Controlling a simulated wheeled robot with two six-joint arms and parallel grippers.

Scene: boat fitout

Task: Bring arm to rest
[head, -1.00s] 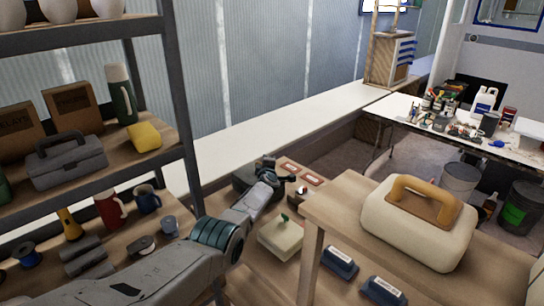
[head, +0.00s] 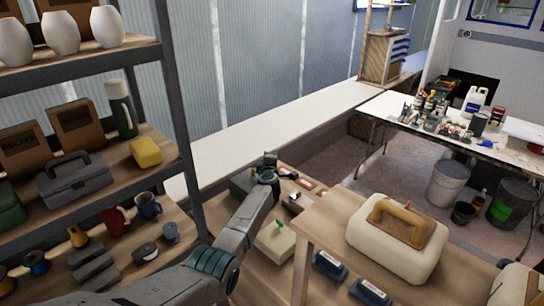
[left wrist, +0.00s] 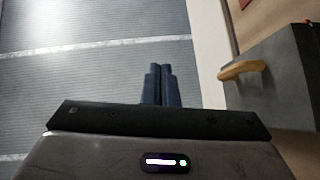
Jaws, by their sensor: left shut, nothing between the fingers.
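My left arm comes in from the lower left of the head view and reaches away between the shelf rack and the wooden table. Its wrist end shows small and dark, with the fingers hard to make out there. In the left wrist view my left gripper (left wrist: 158,84) has its two dark blue fingers together, with nothing between them. It points toward the grey corrugated wall (left wrist: 85,85). My right gripper is in neither view.
The shelf rack (head: 178,95) with cups, a toolbox (head: 72,178) and spools stands left. A wooden table (head: 325,218) bearing a cream case (head: 365,236) stands right. A white ledge (head: 270,128) runs behind.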

